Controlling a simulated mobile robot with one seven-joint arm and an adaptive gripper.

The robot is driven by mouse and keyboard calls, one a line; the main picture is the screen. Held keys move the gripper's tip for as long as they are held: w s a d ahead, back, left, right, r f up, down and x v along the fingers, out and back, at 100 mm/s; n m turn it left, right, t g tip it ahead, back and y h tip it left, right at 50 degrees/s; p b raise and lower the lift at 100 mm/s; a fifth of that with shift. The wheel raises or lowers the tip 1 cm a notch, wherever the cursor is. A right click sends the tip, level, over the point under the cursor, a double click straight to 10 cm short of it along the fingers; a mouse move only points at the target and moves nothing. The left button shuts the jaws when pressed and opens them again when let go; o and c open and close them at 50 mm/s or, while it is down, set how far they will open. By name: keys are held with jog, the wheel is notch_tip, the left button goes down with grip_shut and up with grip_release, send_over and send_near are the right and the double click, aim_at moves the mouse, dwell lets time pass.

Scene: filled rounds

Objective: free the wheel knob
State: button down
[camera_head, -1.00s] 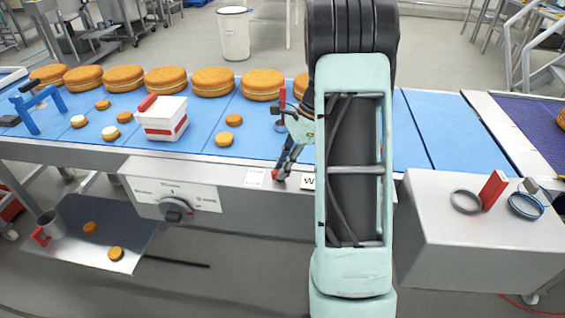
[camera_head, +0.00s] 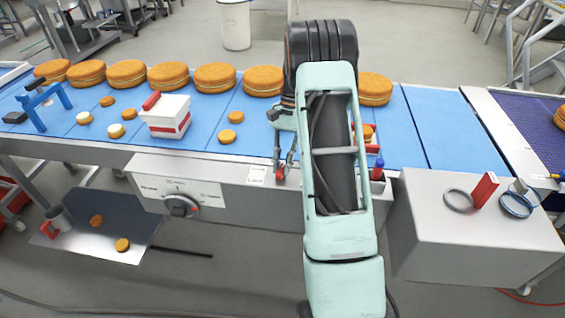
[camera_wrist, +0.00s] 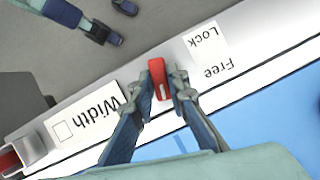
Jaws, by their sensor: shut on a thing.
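A small red lever (camera_wrist: 158,80) stands on the grey front rail of the conveyor, between a "Width" label (camera_wrist: 88,116) and a "Lock / Free" label (camera_wrist: 209,52) in the wrist view. My gripper (camera_wrist: 161,92) is shut on this lever, one finger on each side. In the head view my gripper (camera_head: 280,172) is at the rail beside the small white label (camera_head: 257,175), with a little red of the lever at its tips. I cannot tell which setting the lever points to. I cannot pick out the wheel knob for certain; my arm covers part of the rail.
Large round cakes (camera_head: 170,75) line the blue belt (camera_head: 420,110). A white box (camera_head: 166,117) and a blue stand (camera_head: 44,107) are on it. A dial panel (camera_head: 180,203) hangs in front.

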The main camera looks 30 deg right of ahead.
jog(key=shift+w+n+g+h, duration=0.1)
jog(key=shift+n+g+h, duration=0.25)
jog(key=shift+n, duration=0.95)
jog(key=c, duration=1.9)
grip_release()
jog(key=shift+r, duration=0.1)
jog(key=v, duration=1.1)
jog(key=shift+w+r, duration=0.15)
jog(key=shift+r, duration=0.25)
